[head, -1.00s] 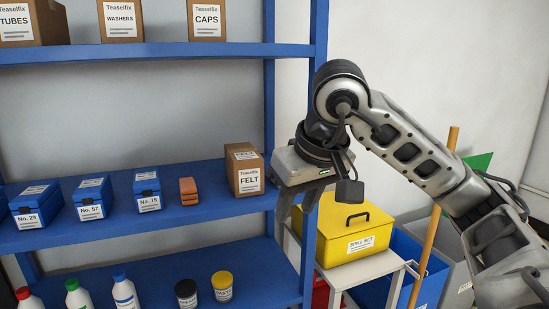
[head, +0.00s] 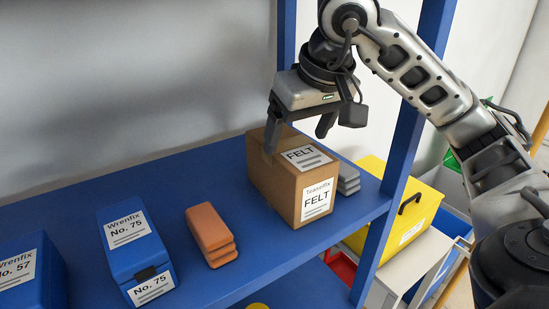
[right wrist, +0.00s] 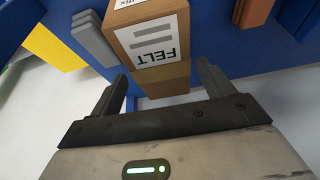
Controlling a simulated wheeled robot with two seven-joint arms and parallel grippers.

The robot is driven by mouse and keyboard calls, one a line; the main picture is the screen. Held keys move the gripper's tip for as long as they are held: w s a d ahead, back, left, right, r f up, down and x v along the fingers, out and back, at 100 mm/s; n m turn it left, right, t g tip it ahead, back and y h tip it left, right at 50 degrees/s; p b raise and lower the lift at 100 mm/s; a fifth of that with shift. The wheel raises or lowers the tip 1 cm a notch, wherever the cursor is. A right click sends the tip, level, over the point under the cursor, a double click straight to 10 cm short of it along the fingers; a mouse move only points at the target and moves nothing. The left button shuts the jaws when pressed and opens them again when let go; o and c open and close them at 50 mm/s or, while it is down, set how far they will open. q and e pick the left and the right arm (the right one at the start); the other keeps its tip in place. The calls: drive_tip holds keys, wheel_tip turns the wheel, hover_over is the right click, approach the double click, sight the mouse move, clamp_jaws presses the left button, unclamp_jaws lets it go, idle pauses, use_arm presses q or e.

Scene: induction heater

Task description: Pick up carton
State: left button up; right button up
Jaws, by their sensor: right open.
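A brown carton (head: 278,187) labelled FELT stands upright on the blue shelf (head: 185,166), near its right end. My right gripper (head: 296,143) is open and above the carton's top rear part in the head view, its fingers pointing down. In the right wrist view the carton (right wrist: 165,82) lies ahead, between the two open fingers (right wrist: 160,95), with its labelled top showing. I cannot tell whether a finger touches it. My left gripper does not show.
Stacked grey blocks (head: 348,178) sit close to the carton's right. Stacked orange blocks (head: 211,233) and a blue No. 75 box (head: 135,250) stand to its left. A blue shelf post (head: 408,135) and a yellow case (head: 405,205) are at right.

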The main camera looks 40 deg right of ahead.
drive_tip(key=o, duration=0.3)
drive_tip(key=x, duration=0.2)
drive_tip(key=shift+w+d+f, duration=0.1)
drive_tip(key=shift+w+f, duration=0.05)
drive_tip(key=shift+w, duration=0.2)
drive_tip(key=x, duration=0.5)
drive_tip(key=shift+w+d, duration=0.1)
drive_tip(key=shift+w, duration=0.1)
drive_tip(key=c, duration=1.2)
